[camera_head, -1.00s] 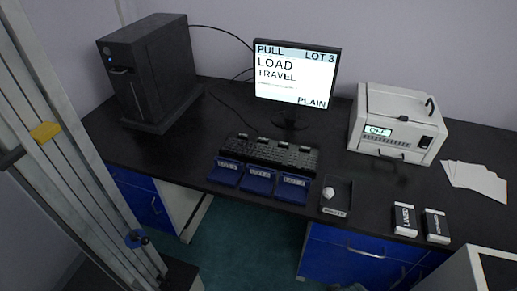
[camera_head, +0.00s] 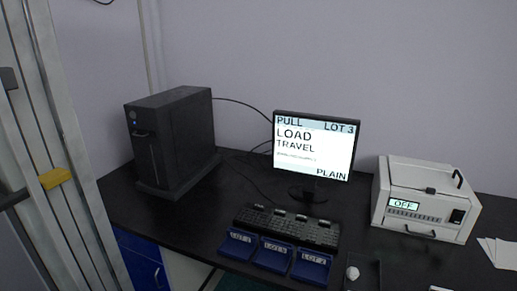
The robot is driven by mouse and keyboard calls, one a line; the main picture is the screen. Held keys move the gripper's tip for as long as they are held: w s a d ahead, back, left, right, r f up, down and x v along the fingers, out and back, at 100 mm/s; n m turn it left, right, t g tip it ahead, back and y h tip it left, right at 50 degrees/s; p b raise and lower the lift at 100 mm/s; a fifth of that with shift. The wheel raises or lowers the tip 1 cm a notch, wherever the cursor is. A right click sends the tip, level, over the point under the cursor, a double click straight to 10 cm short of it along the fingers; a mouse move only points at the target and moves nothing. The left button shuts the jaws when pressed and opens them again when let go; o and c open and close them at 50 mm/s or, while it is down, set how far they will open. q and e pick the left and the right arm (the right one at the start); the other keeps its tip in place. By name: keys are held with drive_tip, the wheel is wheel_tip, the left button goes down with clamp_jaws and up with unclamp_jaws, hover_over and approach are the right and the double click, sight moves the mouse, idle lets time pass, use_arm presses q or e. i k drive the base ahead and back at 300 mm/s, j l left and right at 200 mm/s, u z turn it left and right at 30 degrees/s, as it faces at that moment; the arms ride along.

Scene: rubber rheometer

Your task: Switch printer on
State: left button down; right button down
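The printer (camera_head: 418,212) is a white box with a handle on its lid, standing on the right part of the black desk. Its small lit display (camera_head: 403,204) reads OFF. A black switch (camera_head: 457,216) sits at the right of its front face, beside the display and a row of small marks. Neither of my grippers shows in the head view.
A monitor (camera_head: 318,147) reads LOAD TRAVEL, with a keyboard (camera_head: 287,227) before it. Several blue trays (camera_head: 272,255) line the front edge. A black tower (camera_head: 172,143) stands left. White sheets (camera_head: 497,252) lie right. A metal frame (camera_head: 62,120) fills the left edge.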

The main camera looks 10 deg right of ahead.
sight(457, 218)
drive_tip(key=z, duration=1.65)
drive_tip(key=i+j, duration=0.05)
